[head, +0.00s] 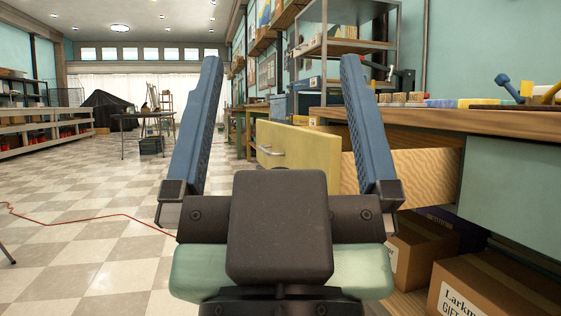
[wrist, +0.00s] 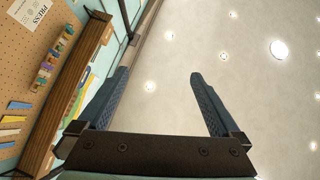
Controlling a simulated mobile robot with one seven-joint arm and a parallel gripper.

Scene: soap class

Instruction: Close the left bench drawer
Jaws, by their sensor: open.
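The bench drawer (head: 300,150) is pulled out from under the wooden bench top at the right of the head view. Its yellow front has a metal handle (head: 270,151), and its light wood side (head: 410,172) shows. My gripper (head: 277,75) is open and empty in the middle of the head view, its two blue fingers spread wide and pointing up. The right finger covers part of the drawer. I cannot tell whether they touch. In the wrist view my gripper (wrist: 158,78) is open against the ceiling, and the drawer is out of view.
The bench top (head: 460,120) holds soap blocks (head: 405,98) and tools. Cardboard boxes (head: 480,290) sit below the bench. A dark table (head: 145,117) stands farther back. The checkered floor (head: 90,220) at left is mostly clear, with a red cable (head: 75,222) across it.

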